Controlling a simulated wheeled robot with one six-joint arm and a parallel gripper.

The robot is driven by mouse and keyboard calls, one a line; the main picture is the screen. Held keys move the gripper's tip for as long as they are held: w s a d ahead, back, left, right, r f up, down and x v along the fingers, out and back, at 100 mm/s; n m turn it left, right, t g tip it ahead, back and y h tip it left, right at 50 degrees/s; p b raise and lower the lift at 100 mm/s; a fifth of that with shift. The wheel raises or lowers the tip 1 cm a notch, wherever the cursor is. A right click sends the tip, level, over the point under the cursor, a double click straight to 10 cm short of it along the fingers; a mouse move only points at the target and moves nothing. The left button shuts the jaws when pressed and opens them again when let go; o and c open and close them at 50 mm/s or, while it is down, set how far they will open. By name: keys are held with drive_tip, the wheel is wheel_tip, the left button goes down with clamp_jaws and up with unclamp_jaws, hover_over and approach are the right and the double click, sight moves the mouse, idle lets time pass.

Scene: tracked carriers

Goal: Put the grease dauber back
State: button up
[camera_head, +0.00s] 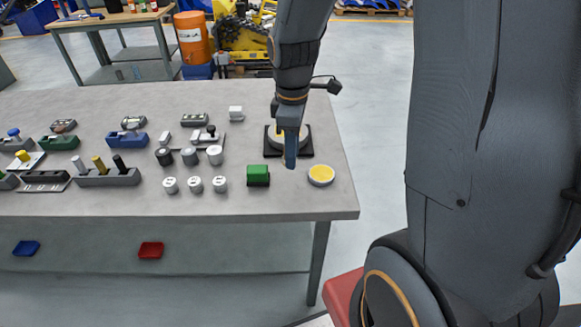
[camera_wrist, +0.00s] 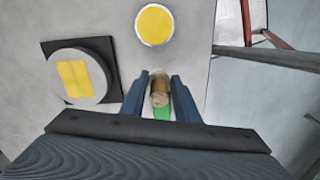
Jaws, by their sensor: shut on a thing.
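My gripper (camera_head: 290,160) is over the right part of the table, pointing down. In the wrist view its two blue-grey fingers (camera_wrist: 160,83) are shut on a small brown cylinder with a tan end, which I take to be the grease dauber (camera_wrist: 160,97). The head view hides the dauber behind the fingers. A shallow white round dish with a yellow filling (camera_head: 321,175) is on the table, just right of the fingers; it also shows in the wrist view (camera_wrist: 155,25). A black square base (camera_head: 307,140) carrying a white-rimmed disc with a yellow patch (camera_wrist: 75,75) is behind my gripper.
A green block (camera_head: 258,175) stands left of my gripper. Several grey and white cylinders (camera_head: 195,184) and carriers with coloured pegs (camera_head: 108,177) fill the table's (camera_head: 240,205) left and middle. The table's right edge is close to the dish. Its front strip is clear.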

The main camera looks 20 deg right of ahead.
sight(292, 180)
drive_tip(key=shift+f+p, duration=0.45)
drive_tip(key=shift+f, duration=2.5)
drive_tip(key=shift+f, duration=0.1)
drive_tip(key=o, duration=1)
wheel_tip(292, 180, up, 12)
drive_tip(key=shift+b, duration=1.05)
drive_tip(key=shift+s+a+f+m+t, duration=0.15)
drive_tip(key=shift+s+f+m, duration=0.8)
drive_tip(key=shift+s+m, duration=0.85)
drive_tip(key=shift+s+a+f+m+t, duration=0.15)
drive_tip(key=shift+s+f+m, duration=0.95)
drive_tip(key=shift+m, duration=1.15)
drive_tip(key=shift+s+f+m+t, duration=0.2)
drive_tip(key=shift+s+f+m, duration=0.55)
drive_tip(key=shift+s+m, duration=1.1)
drive_tip(key=shift+w, duration=0.2)
